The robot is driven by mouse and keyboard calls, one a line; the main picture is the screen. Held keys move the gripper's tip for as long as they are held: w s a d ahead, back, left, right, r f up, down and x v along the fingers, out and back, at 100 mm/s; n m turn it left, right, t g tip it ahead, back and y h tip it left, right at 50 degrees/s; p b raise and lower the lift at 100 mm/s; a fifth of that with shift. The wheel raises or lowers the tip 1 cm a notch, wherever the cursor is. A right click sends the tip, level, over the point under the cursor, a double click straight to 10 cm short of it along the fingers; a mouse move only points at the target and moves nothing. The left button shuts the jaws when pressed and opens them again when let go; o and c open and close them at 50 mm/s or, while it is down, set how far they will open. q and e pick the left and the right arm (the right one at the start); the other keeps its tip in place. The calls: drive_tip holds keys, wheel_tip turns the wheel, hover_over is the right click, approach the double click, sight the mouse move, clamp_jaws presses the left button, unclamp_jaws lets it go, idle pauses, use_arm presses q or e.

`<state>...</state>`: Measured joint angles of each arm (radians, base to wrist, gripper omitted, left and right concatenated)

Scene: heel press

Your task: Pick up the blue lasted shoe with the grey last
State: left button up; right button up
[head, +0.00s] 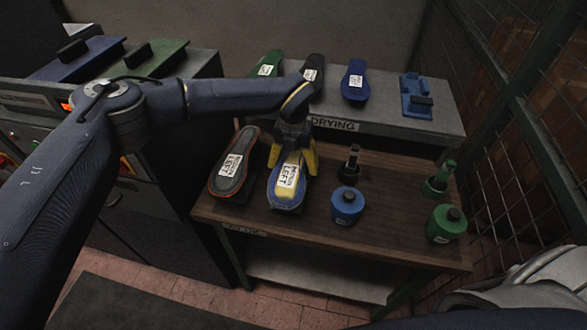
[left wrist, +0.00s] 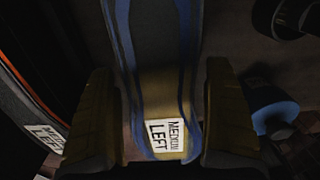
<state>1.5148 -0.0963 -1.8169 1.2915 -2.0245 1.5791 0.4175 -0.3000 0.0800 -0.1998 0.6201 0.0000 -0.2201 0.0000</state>
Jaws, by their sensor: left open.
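The part under the label looks yellow; in the left wrist view the shoe (left wrist: 155,45) looks grey farther along. My left gripper (head: 293,168) is open over the shoe, with one yellow finger on each side. The left wrist view shows the gripper (left wrist: 162,125) straddling the labelled part; I cannot tell whether the fingers touch it. My right gripper is not in view.
A dark shoe with an orange-red edge (head: 233,178) lies close on the left. Behind is the grey drying shelf (head: 390,125) with soles. A mesh fence (head: 510,140) bounds the right.

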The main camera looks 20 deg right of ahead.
use_arm(q)
drive_tip(key=shift+f, duration=0.1)
drive_tip(key=c, duration=1.5)
drive_tip(key=shift+c, duration=0.8)
